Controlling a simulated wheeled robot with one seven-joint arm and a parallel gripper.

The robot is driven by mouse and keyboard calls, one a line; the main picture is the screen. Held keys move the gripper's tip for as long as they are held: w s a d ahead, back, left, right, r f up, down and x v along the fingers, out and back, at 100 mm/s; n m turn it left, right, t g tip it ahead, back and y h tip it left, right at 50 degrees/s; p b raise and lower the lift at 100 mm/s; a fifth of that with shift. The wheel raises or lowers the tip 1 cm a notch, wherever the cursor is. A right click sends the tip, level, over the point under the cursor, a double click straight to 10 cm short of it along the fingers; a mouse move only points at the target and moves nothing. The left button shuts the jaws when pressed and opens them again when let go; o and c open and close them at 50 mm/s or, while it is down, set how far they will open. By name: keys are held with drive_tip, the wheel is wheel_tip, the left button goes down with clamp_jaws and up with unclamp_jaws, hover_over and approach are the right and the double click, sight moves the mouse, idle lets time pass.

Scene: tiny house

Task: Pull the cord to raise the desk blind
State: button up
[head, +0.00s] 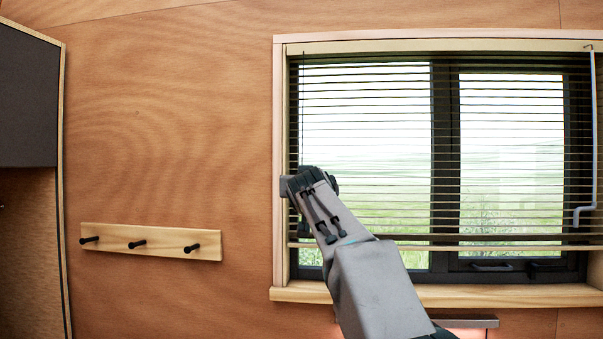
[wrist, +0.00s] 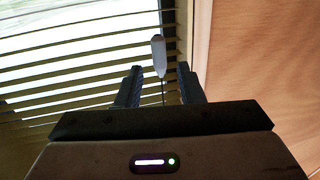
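The slatted desk blind (head: 380,130) hangs lowered over most of the window, its bottom rail near the lower part of the frame. A thin dark cord (head: 303,100) hangs at its left side. In the wrist view the cord (wrist: 163,92) joins a pale, rounded pull (wrist: 158,52).
A pale tilt wand (head: 590,140) hangs at the blind's right side. A wooden sill (head: 480,295) juts out below the window. A peg rail (head: 150,242) is on the wall to the left, and a dark cabinet (head: 25,100) stands at the far left.

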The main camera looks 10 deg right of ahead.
drive_tip(key=shift+w+d+p, duration=0.2)
drive_tip(key=shift+w+p, duration=0.45)
drive_tip(key=shift+w, duration=0.65)
drive_tip(key=shift+w+d+p, duration=0.15)
drive_tip(key=shift+w+p, duration=0.45)
drive_tip(key=shift+w, duration=0.7)
clamp_jaws()
